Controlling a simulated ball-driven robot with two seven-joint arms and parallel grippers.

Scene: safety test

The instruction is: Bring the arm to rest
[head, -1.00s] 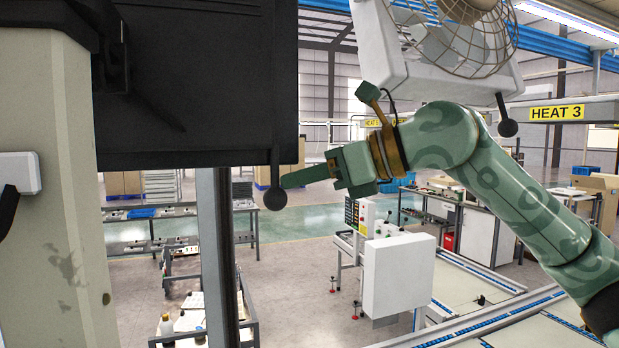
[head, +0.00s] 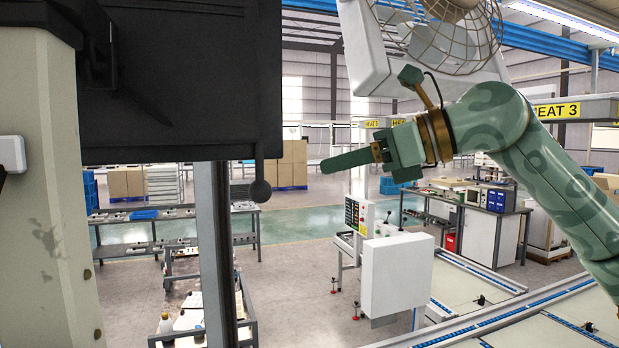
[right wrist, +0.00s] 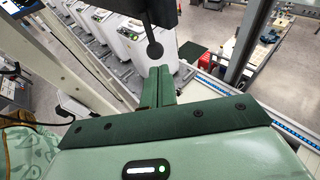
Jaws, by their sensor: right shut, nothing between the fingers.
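My right arm (head: 540,165) comes in from the right in the head view, its forearm rising to a bent wrist. My right gripper (head: 326,166) points left in the air, shut and empty. Its closed fingers also show in the right wrist view (right wrist: 158,72), side by side. The black ball knob (head: 260,191) under the dark panel is left of the fingertips with a clear gap in the head view. A ball knob also hangs just beyond the fingertips in the right wrist view (right wrist: 155,50). My left gripper is not in view.
A large dark panel (head: 190,80) and a pale column (head: 45,200) fill the left. A caged fan (head: 440,30) hangs above the wrist. A white box (head: 397,275) and conveyor (head: 480,275) stand below. Open floor (head: 300,230) lies behind.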

